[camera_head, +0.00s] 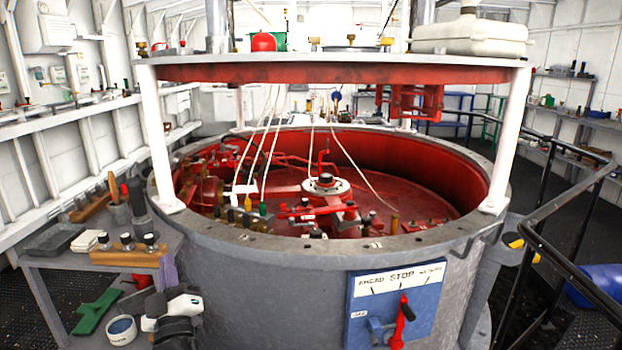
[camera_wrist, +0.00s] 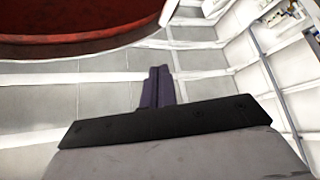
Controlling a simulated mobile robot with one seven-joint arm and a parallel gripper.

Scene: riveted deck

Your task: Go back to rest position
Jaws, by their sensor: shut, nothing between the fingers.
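My gripper (camera_wrist: 159,72) shows in the wrist view, its two dark fingers pressed together beyond a black bar. It is shut and holds nothing. The fingers stand out over pale grey panels and touch nothing that I can make out. In the head view I cannot clearly make out the gripper; a white and black jointed piece at the lower left looks like part of my arm.
A big round grey drum (camera_head: 290,275) with a red inside fills the middle. A blue lever panel (camera_head: 397,305) is on its front. A cluttered side bench (camera_head: 60,262) stands left; a black railing (camera_head: 562,262) runs along the right. A green object (camera_head: 97,311) lies low left.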

